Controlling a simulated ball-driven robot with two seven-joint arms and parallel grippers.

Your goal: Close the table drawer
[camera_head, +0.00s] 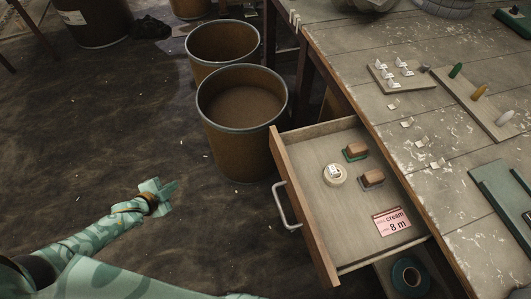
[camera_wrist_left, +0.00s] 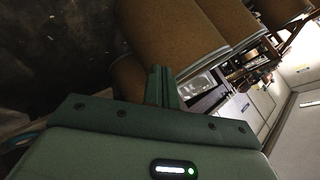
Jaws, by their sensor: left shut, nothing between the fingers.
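The table drawer (camera_head: 330,235) is pulled out from the table (camera_head: 450,150), with its front panel facing left toward the floor. A metal handle (camera_head: 285,207) sits on that front panel. Inside lie a cream tape roll (camera_head: 335,174), two small brown-topped blocks (camera_head: 356,150) and (camera_head: 372,178), and a pink card (camera_head: 393,222) reading "cream 8 m". My left gripper (camera_head: 168,193) is shut and empty, over the floor to the left of the handle and apart from it. Its closed fingers also show in the left wrist view (camera_wrist_left: 161,87). My right gripper is not in view.
Two brown drums (camera_head: 242,120) and (camera_head: 222,45) stand on the floor beyond the drawer, the nearer one close to its far front corner. A teal roll (camera_head: 409,273) lies below the drawer. The floor between my left gripper and the handle is clear.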

